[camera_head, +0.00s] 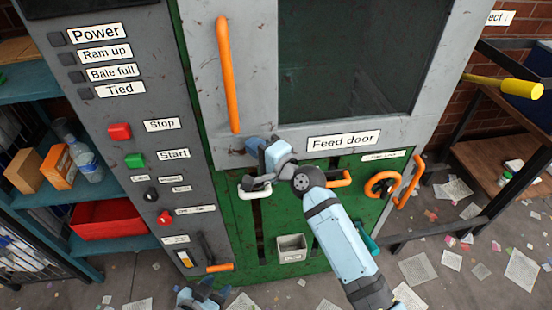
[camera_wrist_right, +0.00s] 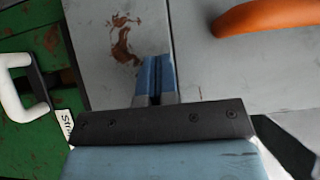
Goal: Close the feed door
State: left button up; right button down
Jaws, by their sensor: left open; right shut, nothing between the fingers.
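The feed door (camera_head: 350,133) is a grey panel with a dark window and a "Feed door" label (camera_head: 343,140) at its lower edge. A long vertical orange handle (camera_head: 227,75) is on its left side. My right gripper (camera_head: 256,146) is near the door's lower left corner, below the handle. In the right wrist view its blue fingers (camera_wrist_right: 155,68) are shut and empty in front of grey metal, left of the orange handle (camera_wrist_right: 265,17). I cannot tell whether they touch. My left gripper (camera_head: 204,293) is low at the bottom edge, open, and partly cut off.
A white handle (camera_head: 254,192), an orange handle (camera_head: 340,179) and an orange wheel (camera_head: 382,184) are on the green panel below. A grey control panel (camera_head: 115,130) stands left. A yellow bar (camera_head: 505,86) sticks out at right. Paper scraps litter the floor.

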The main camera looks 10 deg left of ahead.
jog(key=shift+w+d+r, duration=0.2)
jog(key=shift+d+r, duration=0.2)
jog(key=shift+r, duration=0.2)
jog(key=s+f+b+v, duration=0.1)
jog(key=b+v, duration=0.1)
jog(key=v, duration=1.1)
pick_arm(q)
jog(key=r+p, duration=0.1)
jog(key=p, duration=0.1)
jog(key=r+p, duration=0.1)
jog(key=p, duration=0.1)
jog(key=shift+w+a+p, duration=0.3)
jog(key=shift+a+p, duration=0.05)
jog(key=shift+a, duration=0.05)
pick_arm(e)
jog(key=s+d+f+n+h, duration=0.5)
jog(key=s+d+f+h, duration=0.1)
jog(key=s+d+f, duration=0.3)
jog(key=s+d+f+n+t+h, duration=0.1)
jog(key=s+d+f+n+h, duration=0.3)
jog(key=s+d+f, duration=0.5)
jog(key=d+f+h, duration=0.1)
jog(key=d+f, duration=0.2)
jog(key=f, duration=0.1)
jog(key=shift+d+f+n+h, duration=0.25)
jog(key=shift+d+n+h, duration=0.05)
jog(key=shift+n+h, duration=0.1)
pick_arm(q)
jog(key=shift+o, duration=0.3)
jog(key=shift+d, duration=0.1)
